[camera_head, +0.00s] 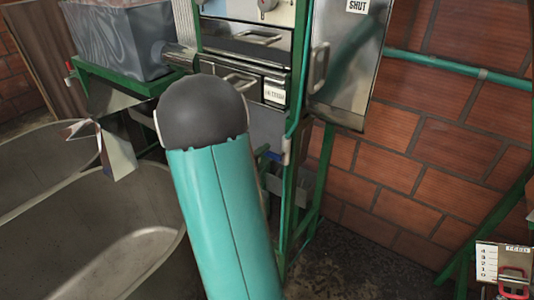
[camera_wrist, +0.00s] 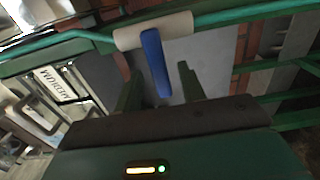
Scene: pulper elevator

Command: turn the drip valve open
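The drip valve shows in the wrist view as a pale sleeve (camera_wrist: 153,32) on a teal pipe, with a blue lever (camera_wrist: 154,60) hanging down from it. My gripper (camera_wrist: 160,82) is open, with its two dark fingers apart. The lever lies between the fingers in the picture, nearer the left one, and no contact is visible. I cannot tell how deep it sits between them. In the head view a small blue piece (camera_head: 272,155) shows beside my arm and may be part of the valve. My gripper is hidden there behind my arm.
A green-framed machine (camera_head: 300,180) with drawers and handles stands behind my arm. Large grey tubs (camera_head: 100,230) fill the left. A metal box (camera_head: 350,60) marked SHUT hangs before the brick wall (camera_head: 400,150). A scale plate (camera_head: 500,262) with a red handle is at lower right.

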